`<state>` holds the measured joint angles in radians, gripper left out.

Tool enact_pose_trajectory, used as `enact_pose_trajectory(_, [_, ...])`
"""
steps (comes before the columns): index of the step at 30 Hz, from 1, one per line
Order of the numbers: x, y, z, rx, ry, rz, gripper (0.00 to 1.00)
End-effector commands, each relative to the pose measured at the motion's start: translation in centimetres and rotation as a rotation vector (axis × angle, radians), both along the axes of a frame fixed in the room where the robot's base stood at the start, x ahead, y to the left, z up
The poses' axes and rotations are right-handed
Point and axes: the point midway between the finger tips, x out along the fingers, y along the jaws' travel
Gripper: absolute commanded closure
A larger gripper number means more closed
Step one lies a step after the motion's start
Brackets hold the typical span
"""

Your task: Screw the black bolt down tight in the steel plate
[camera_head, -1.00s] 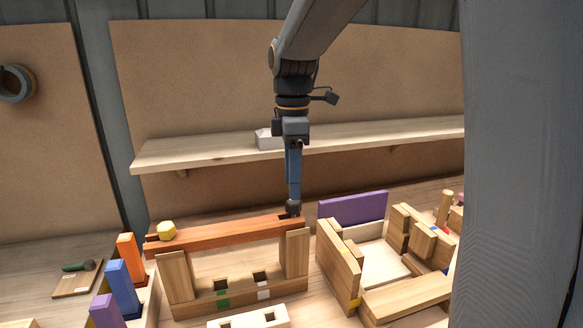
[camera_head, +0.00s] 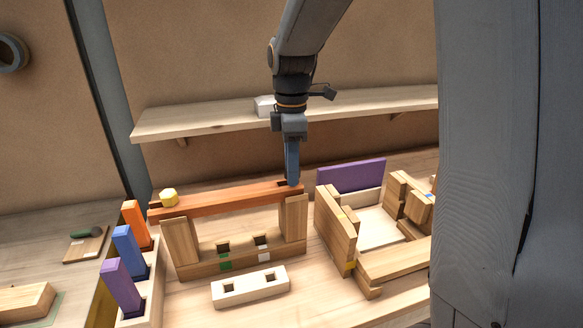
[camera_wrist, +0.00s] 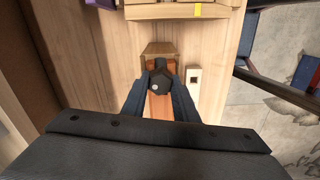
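My gripper (camera_head: 292,182) points straight down at the right end of a red-orange beam (camera_head: 225,200) laid across two wooden posts. In the wrist view my gripper's two dark fingers (camera_wrist: 160,90) close in on the black bolt (camera_wrist: 160,80), one on each side of its dark faceted head. The fingers look shut on it. In the head view the fingertips meet the beam end and the bolt cannot be made out. A dark patch (camera_head: 283,184) shows on the beam beside the fingertips. I cannot make out the steel plate or how deep the bolt sits.
A yellow hexagonal piece (camera_head: 169,197) sits on the beam's left end. A pale block with two square holes (camera_head: 250,287) lies in front. Orange, blue and purple blocks (camera_head: 122,285) stand at left. A wooden assembly with a purple panel (camera_head: 351,176) is at right. A shelf (camera_head: 200,122) runs behind.

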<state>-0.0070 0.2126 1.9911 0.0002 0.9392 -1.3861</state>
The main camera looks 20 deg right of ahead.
Motion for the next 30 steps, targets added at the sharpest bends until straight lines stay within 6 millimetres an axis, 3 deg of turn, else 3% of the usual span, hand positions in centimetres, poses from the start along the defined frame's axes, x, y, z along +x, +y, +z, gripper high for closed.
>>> enact_pose_trajectory(3, [0.01,0.0,0.03,0.0,0.0,0.0,1.0])
enact_pose_trajectory(8, [-0.04,-0.01,0.08,0.0,0.001,-0.08,1.0])
enact_pose_trajectory(21, [0.02,-0.1,-0.37,0.0,0.002,-0.626,1.0])
enact_pose_trajectory(30, [0.05,-0.1,-0.65,-0.001,0.003,-0.703,1.0])
